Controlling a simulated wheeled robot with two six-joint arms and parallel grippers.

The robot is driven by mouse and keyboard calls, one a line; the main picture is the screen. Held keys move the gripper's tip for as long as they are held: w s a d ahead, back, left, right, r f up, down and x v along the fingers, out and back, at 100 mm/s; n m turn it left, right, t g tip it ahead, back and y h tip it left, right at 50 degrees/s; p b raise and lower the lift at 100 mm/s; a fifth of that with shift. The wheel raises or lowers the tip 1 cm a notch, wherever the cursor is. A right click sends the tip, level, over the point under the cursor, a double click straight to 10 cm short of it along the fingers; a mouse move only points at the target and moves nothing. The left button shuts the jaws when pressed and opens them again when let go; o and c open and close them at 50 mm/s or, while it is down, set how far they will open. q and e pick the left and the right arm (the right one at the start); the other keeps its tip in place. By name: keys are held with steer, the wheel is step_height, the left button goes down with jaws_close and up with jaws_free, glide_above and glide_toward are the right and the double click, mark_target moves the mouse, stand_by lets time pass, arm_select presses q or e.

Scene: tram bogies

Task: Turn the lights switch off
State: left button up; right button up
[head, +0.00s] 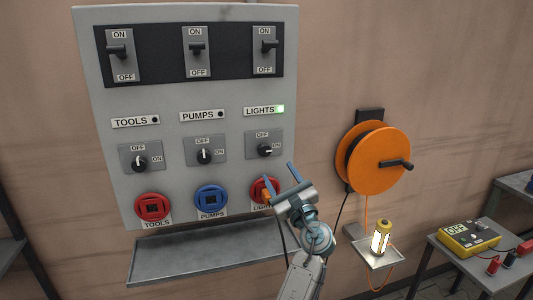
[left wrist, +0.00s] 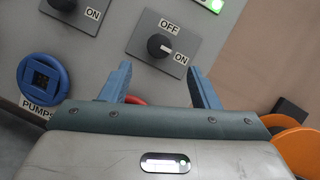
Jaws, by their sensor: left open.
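The lights switch (head: 265,150) is a black rotary knob on a grey plate, under the LIGHTS label on the wall panel. Its white mark points right, to ON; OFF is printed above it. It also shows in the left wrist view (left wrist: 161,46), ahead of the fingers. The green lamp (head: 280,109) beside the LIGHTS label is lit. My left gripper (head: 280,175) is open and empty, just below the knob in the head view and apart from it. Its blue fingers (left wrist: 160,84) point up toward the knob's plate. My right gripper is not in view.
Tools knob (head: 140,160) and pumps knob (head: 204,156) sit left on the panel, with lever switches above. My gripper partly covers the red lights socket (head: 257,190) with its orange plug. An orange cable reel (head: 372,158) and a glowing lamp (head: 381,238) are to the right.

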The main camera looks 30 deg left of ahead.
mark_target(266, 153)
arm_select(q)
steer(key=p+x, duration=0.3)
steer(key=x, duration=0.6)
steer(key=shift+w+a, duration=0.1)
steer(key=shift+a, duration=0.05)
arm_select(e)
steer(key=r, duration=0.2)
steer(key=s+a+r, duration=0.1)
arm_select(q)
steer(key=shift+c, duration=0.2)
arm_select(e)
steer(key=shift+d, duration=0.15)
arm_select(q)
steer(key=c, duration=0.9)
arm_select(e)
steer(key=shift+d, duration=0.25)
